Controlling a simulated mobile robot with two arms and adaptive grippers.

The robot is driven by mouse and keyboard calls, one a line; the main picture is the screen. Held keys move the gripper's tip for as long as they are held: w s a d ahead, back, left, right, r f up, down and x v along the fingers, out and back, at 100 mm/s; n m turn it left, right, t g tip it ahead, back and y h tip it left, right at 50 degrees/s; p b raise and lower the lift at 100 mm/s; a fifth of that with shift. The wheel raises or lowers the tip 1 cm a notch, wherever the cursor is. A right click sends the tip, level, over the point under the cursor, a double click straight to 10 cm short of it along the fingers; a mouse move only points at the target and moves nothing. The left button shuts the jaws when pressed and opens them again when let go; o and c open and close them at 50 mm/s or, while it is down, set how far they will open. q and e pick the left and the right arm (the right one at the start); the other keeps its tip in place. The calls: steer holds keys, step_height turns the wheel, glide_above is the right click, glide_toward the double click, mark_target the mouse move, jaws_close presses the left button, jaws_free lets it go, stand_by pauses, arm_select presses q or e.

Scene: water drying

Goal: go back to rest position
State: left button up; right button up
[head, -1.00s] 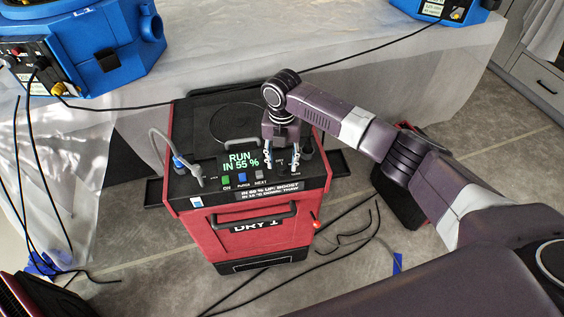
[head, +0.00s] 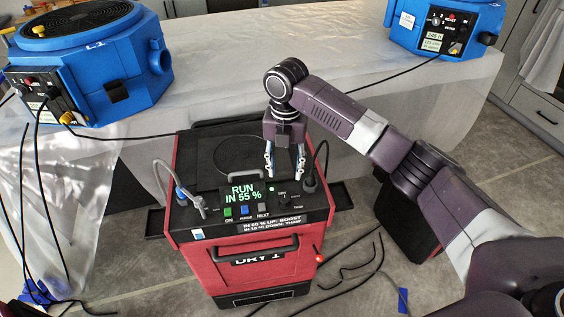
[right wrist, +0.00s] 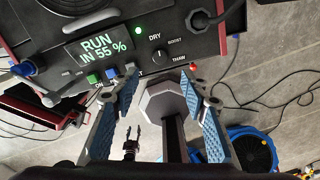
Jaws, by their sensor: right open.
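The red dryer (head: 245,270) stands on the floor with a black top panel. Its green display (head: 243,192) reads "RUN IN 55 %". My right gripper (head: 285,172) is open and empty over the right part of the panel. In the right wrist view its blue-padded fingers (right wrist: 167,92) stand wide apart below the knob. My left gripper is not seen.
A blue blower (head: 90,70) stands on the sheet-covered table (head: 270,60) at left, another blue unit (head: 445,25) at right. Black cables (head: 350,265) lie on the floor right of the dryer. A grey hose rises from the panel's left side.

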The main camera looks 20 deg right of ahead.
steer(key=s+a+f+m+t+y, duration=0.1)
steer(key=s+a+f+m, duration=0.4)
steer(key=s+f, duration=0.2)
steer(key=s+a+f+m+y, duration=0.2)
steer(key=s+a+f+m, duration=0.35)
steer(key=s, duration=0.25)
steer(key=s+d+m+t+h, duration=0.3)
steer(key=s+d+m, duration=1)
steer(key=s+m, duration=0.4)
step_height(320, 180, down, 30)
steer(key=s+r+m+g+b, duration=0.1)
steer(key=g+b, duration=0.1)
steer(key=b, duration=0.1)
steer(key=s+d+f+b, duration=0.1)
steer(key=s+d+f, duration=0.1)
steer(key=s+f, duration=0.6)
steer(key=s+d+f+g+b, duration=0.1)
steer(key=s+d+f, duration=0.1)
steer(key=s+f, duration=0.7)
step_height(320, 180, down, 2)
steer(key=shift+s+f, duration=0.15)
steer(key=shift+s, duration=0.15)
